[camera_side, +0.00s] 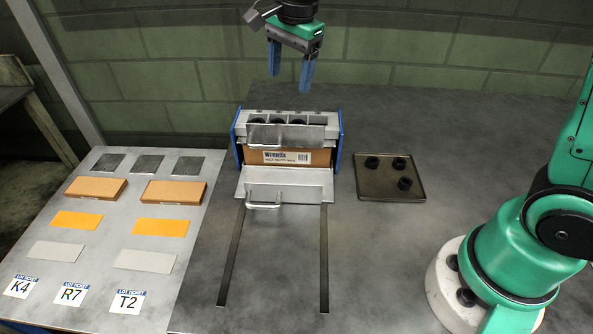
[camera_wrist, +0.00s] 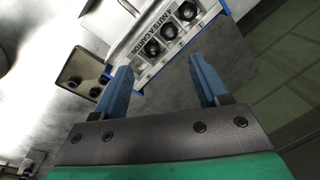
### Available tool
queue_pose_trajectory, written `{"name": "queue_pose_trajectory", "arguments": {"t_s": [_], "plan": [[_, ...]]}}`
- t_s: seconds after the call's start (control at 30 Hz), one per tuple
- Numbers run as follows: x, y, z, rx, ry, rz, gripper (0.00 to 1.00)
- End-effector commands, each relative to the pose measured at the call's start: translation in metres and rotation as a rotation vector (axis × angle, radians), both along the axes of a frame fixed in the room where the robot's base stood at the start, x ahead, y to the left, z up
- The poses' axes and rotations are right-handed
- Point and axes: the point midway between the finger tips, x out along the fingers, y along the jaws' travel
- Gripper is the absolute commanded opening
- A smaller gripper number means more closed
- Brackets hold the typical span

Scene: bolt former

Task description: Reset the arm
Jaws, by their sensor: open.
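My gripper (camera_side: 290,70) hangs in the air above and behind the box former at the back of the table. Its two blue fingers are apart with nothing between them; in the wrist view they frame the gripper opening (camera_wrist: 163,88). The former (camera_side: 236,130) has blue side plates and a row of dark round parts in its top, also seen in the wrist view (camera_wrist: 150,68). A brown printed carton (camera_side: 322,158) sits inside it. A grey plate with a handle (camera_side: 285,182) stands at its front, over two dark rails.
A dark tray (camera_side: 410,190) holding several black round parts lies right of the former. The left side table (camera_side: 85,230) carries grey squares, brown flat cartons (camera_side: 174,191), orange and grey sheets, and tickets K4, R7 and T2 (camera_side: 127,302). The table front between rails and my base is clear.

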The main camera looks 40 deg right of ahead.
Motion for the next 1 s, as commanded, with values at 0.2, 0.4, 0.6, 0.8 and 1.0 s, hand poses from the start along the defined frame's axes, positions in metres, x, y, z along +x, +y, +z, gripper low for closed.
{"name": "queue_pose_trajectory", "arguments": {"t_s": [0.2, 0.4, 0.6, 0.8, 1.0], "plan": [[-0.054, -0.01, 0.001, -0.137, -0.195, 0.551, 0.67], [-0.095, -0.016, -0.018, -0.343, -0.332, 1.0, 0.67], [-0.114, -0.019, -0.036, -0.5, -0.389, 1.251, 0.67], [-0.117, -0.019, -0.039, -0.539, -0.398, 1.308, 0.67], [-0.117, -0.019, -0.039, -0.537, -0.397, 1.306, 0.67]]}}
